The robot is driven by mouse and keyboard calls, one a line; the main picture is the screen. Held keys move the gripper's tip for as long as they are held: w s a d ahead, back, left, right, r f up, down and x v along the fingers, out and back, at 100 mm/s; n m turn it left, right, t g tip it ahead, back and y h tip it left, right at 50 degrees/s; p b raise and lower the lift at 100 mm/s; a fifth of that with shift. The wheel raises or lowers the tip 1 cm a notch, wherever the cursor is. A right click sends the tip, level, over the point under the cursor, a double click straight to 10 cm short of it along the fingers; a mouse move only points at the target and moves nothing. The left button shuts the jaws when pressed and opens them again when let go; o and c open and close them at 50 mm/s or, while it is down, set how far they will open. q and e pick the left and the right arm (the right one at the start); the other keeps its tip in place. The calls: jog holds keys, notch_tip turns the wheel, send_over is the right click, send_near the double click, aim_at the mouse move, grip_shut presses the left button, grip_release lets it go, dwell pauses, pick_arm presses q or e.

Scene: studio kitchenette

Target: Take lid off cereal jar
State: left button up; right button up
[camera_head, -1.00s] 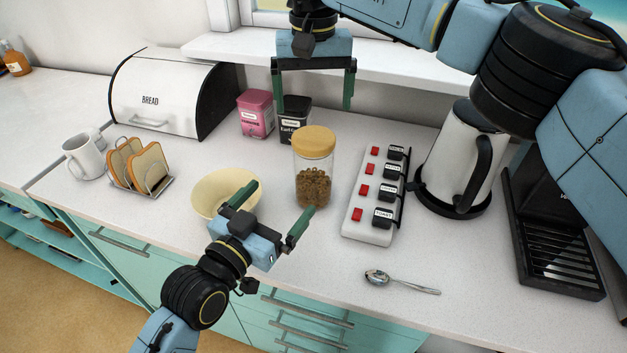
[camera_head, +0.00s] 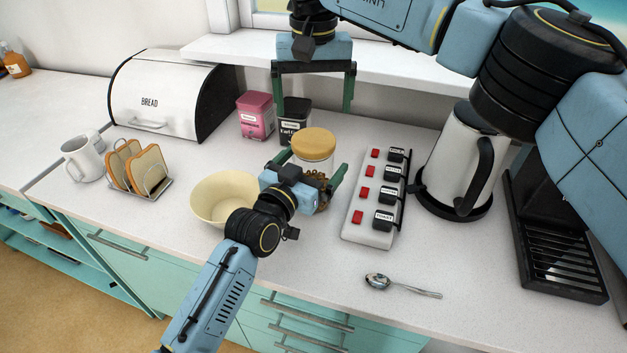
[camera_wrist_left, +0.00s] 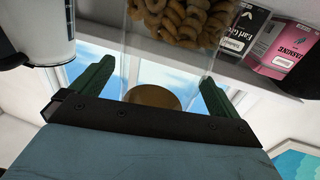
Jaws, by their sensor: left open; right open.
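The cereal jar (camera_head: 318,158) is clear glass with a round tan lid (camera_head: 313,143) seated on top. It stands on the counter, its lower part mostly hidden behind my left gripper. My left gripper (camera_head: 313,177) is open at the jar, its fingers on either side of the glass. In the left wrist view the jar with cereal rings (camera_wrist_left: 180,20) and its lid (camera_wrist_left: 152,97) show between the open fingers. I cannot tell whether the fingers touch it. My right gripper (camera_head: 313,92) is open, pointing down above and behind the lid, empty.
A cream bowl (camera_head: 208,202) is left of the jar. A power strip (camera_head: 372,200) with red switches and a kettle (camera_head: 460,165) are right. Tea tins (camera_head: 255,118) stand behind. A spoon (camera_head: 400,286) lies in front on otherwise clear counter.

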aim_at(315, 141)
pick_arm(q)
jog(key=shift+w, duration=0.1)
jog(key=shift+c, duration=0.4)
jog(key=c, duration=1.4)
pick_arm(e)
jog(key=shift+o, duration=0.7)
jog(key=shift+s+d+r+n+t, duration=0.25)
jog(key=shift+s+r+n+t, duration=0.15)
jog(key=shift+s+t, duration=0.3)
jog(key=shift+s+d+r+n+t+y, duration=0.7)
jog(key=shift+s+r+t, duration=0.7)
jog(key=shift+s, duration=0.7)
jog(key=x, duration=1.2)
jog(key=c, duration=1.1)
jog(key=shift+c, duration=0.2)
jog(key=shift+r, duration=0.2)
